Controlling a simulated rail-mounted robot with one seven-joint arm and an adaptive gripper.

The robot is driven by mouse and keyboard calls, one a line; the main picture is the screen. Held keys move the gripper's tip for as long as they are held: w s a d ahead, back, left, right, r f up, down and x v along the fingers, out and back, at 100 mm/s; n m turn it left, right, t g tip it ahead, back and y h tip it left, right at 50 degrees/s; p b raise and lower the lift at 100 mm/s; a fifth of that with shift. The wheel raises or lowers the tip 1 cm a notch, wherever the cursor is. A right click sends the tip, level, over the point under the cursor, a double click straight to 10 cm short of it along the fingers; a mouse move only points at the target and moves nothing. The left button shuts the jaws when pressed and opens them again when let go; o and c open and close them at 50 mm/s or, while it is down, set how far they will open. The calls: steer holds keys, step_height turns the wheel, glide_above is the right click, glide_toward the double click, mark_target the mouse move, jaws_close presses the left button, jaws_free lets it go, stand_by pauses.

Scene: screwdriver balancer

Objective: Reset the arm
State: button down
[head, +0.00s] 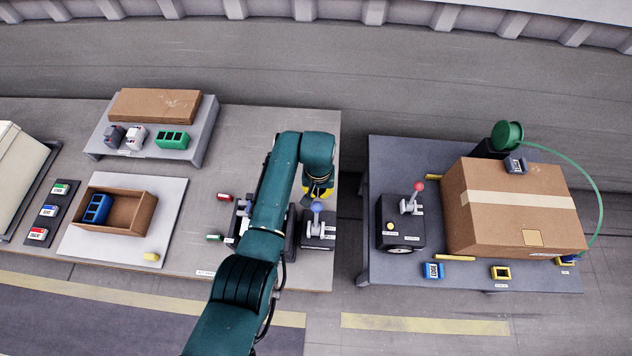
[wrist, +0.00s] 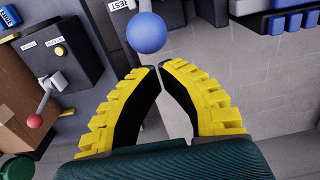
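My gripper (head: 318,192) has yellow ribbed fingers with black inner faces and hangs over the right end of the left table. In the wrist view its fingertips (wrist: 158,68) come together with only a sliver between them, and nothing is held. A lever with a blue ball (head: 317,207) stands on a dark box just below the gripper in the head view. In the wrist view the blue ball (wrist: 147,32) lies just beyond the fingertips, apart from them. My green arm hides part of the dark fixture (head: 290,235) on the left table.
A red-ball lever (head: 418,187) stands on a box on the right table (head: 385,150), beside a large cardboard carton (head: 490,220). A gap separates the tables. An open cardboard box (head: 145,215) holds a blue block; a raised shelf (head: 200,145) carries a green block.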

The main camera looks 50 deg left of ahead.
step_height(320, 180, up, 3)
steer(key=shift+r+p, duration=0.2)
steer(key=shift+p, duration=0.95)
